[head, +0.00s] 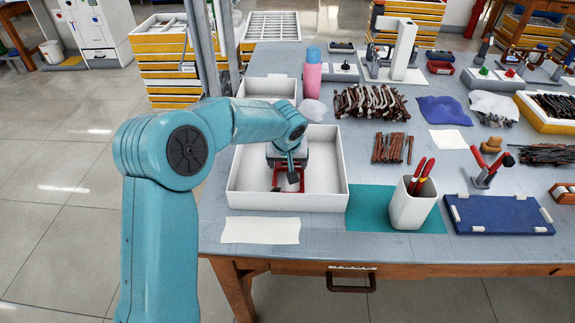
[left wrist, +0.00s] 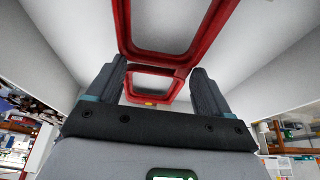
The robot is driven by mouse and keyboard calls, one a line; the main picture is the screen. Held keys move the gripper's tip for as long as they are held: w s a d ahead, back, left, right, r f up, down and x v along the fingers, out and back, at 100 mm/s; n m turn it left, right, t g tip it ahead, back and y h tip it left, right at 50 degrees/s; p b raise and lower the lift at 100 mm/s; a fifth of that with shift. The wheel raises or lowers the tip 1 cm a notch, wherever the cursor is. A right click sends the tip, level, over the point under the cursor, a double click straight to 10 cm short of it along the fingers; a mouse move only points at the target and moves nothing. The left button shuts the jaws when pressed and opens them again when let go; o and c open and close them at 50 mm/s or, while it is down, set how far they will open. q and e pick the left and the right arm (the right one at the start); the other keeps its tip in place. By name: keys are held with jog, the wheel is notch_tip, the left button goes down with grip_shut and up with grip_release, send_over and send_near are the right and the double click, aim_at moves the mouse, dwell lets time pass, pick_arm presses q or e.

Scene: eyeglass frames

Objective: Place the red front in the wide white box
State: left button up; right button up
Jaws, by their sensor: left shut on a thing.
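The wide white box (head: 325,202) stands on the table near its front left corner. My left gripper (head: 291,178) reaches down into it from above. It is shut on the red front (head: 276,181), which is low inside the box's walls and partly hidden by the gripper. In the left wrist view the red front (left wrist: 181,72) shows two rounded rims, with its bridge between the fingers of my left gripper (left wrist: 155,92). I cannot tell whether the front touches the box floor. My right gripper is not in view.
A smaller white box (head: 267,86) is behind the wide one. A white paper (head: 260,230) lies in front. A white cup with red-handled tools (head: 412,208) stands on a teal mat (head: 366,206) to the right. Bundles of brown temples (head: 370,102) lie behind.

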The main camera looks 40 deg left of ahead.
pick_arm(q)
jog(key=shift+f, duration=0.6)
jog(key=shift+f, duration=0.15)
jog(key=o, duration=1)
jog(key=shift+c, duration=0.2)
